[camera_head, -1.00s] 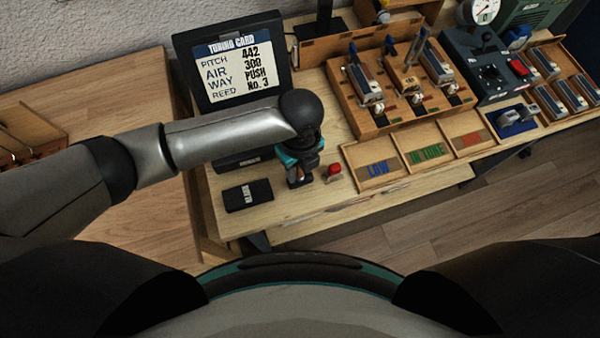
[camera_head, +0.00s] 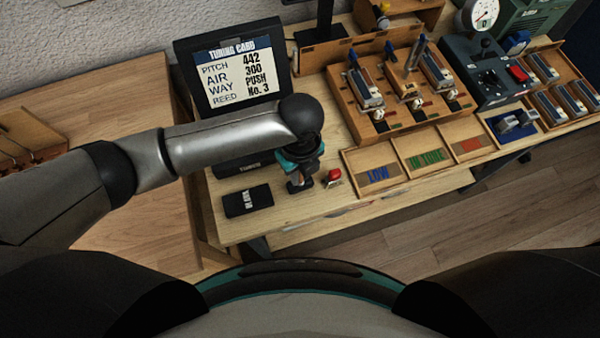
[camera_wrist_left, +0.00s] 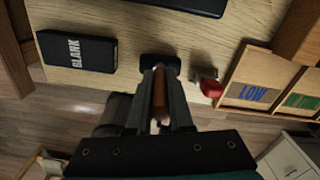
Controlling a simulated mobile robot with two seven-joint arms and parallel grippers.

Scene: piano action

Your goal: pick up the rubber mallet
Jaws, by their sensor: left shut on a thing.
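The rubber mallet has a black head (camera_wrist_left: 160,64) and a reddish-brown wooden handle (camera_wrist_left: 159,92), seen in the left wrist view. My left gripper (camera_head: 300,180) points down over the front of the workbench. In the left wrist view its fingers (camera_wrist_left: 161,100) are shut on the handle, with the black head just beyond the fingertips. In the head view the wrist hides most of the mallet. I cannot tell whether the head touches the bench. My right gripper is not in view.
A black BLANK box (camera_head: 248,200) lies left of the gripper. The tuning card display (camera_head: 232,75) stands behind. Labelled trays (camera_head: 374,173) and a reed rack (camera_head: 395,90) are to the right.

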